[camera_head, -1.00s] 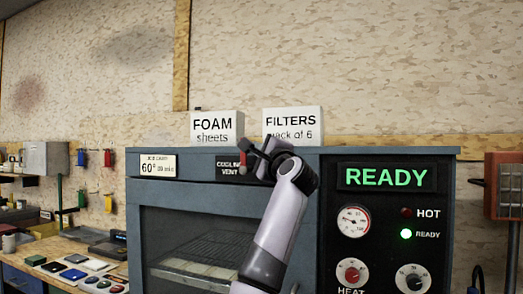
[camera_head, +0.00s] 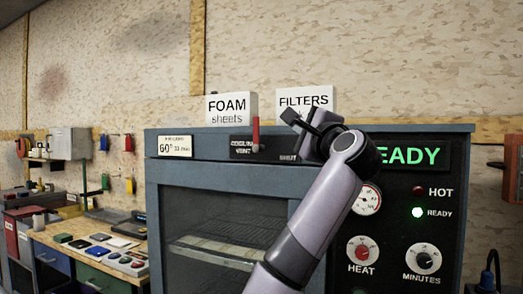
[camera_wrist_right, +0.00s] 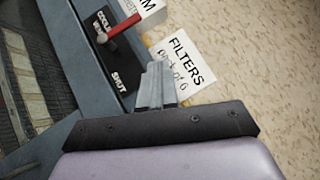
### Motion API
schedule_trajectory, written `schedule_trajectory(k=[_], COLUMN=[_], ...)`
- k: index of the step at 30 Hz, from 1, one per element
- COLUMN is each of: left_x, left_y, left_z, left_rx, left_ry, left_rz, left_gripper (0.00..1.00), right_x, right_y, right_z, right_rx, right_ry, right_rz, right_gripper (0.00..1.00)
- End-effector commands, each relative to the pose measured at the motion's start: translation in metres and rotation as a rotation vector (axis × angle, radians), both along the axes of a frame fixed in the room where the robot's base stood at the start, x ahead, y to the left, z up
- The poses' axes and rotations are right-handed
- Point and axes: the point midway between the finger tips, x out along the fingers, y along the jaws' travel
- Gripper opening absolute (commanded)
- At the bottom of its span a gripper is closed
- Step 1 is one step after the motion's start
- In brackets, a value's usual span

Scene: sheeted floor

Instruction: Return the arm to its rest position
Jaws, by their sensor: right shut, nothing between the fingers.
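My right arm (camera_head: 318,210) rises from the bottom of the head view, in front of the grey-blue oven. Its gripper (camera_head: 297,120) is beside the right end of the vent panel, in front of the oven's top edge and the FILTERS box. In the right wrist view the gripper's fingers (camera_wrist_right: 155,80) are together with nothing between them. The red vent lever (camera_head: 256,134) stands upright on the black cooling vent panel (camera_head: 240,148), apart from the gripper. The lever also shows in the wrist view (camera_wrist_right: 123,28). My left gripper is not in view.
The oven (camera_head: 158,220) fills the middle, with a lit READY sign and dials at right. A FOAM box (camera_head: 231,108) and a FILTERS box (camera_head: 306,100) stand on top. A workbench (camera_head: 66,236) with small items is at left. A red box (camera_head: 513,168) is at far right.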

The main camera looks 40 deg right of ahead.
Motion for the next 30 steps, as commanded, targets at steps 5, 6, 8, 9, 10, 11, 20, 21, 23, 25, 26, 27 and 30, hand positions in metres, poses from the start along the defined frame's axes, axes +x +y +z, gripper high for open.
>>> schedule_trajectory(k=[5, 6, 8, 9, 10, 11, 20, 21, 23, 25, 26, 27, 30], left_x=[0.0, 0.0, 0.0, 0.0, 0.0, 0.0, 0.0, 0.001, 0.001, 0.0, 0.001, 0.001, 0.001], left_y=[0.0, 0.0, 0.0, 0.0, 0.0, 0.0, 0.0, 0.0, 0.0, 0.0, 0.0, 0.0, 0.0], left_z=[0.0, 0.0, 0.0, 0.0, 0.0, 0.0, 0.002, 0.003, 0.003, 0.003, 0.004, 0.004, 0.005], left_rx=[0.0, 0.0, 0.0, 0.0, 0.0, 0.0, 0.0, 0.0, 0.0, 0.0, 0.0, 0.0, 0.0], left_ry=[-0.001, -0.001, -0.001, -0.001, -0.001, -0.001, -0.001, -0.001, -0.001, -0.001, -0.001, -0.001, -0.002], left_rz=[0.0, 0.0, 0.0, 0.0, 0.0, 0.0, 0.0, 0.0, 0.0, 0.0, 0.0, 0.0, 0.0], left_gripper=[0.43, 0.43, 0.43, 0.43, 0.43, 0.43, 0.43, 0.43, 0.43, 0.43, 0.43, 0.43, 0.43], right_x=[-0.001, -0.001, 0.0, 0.003, 0.005, 0.008, 0.064, 0.07, 0.079, 0.088, 0.091, 0.094, 0.1], right_y=[0.001, 0.001, 0.001, 0.001, 0.002, 0.003, 0.028, 0.033, 0.041, 0.051, 0.055, 0.061, 0.078], right_z=[0.0, 0.0, -0.001, -0.004, -0.007, -0.012, -0.107, -0.123, -0.148, -0.178, -0.192, -0.21, -0.257], right_rx=[0.0, 0.0, -0.006, -0.016, -0.028, -0.044, -0.389, -0.442, -0.524, -0.619, -0.658, -0.713, -0.847], right_ry=[0.0, 0.0, 0.006, 0.015, 0.026, 0.04, 0.309, 0.346, 0.402, 0.464, 0.491, 0.524, 0.602], right_rz=[0.0, 0.0, -0.002, -0.006, -0.011, -0.017, -0.094, -0.099, -0.101, -0.097, -0.094, -0.088, -0.062], right_gripper=[0.0, 0.0, 0.0, 0.0, 0.0, 0.0, 0.0, 0.0, 0.0, 0.0, 0.0, 0.0, 0.0])
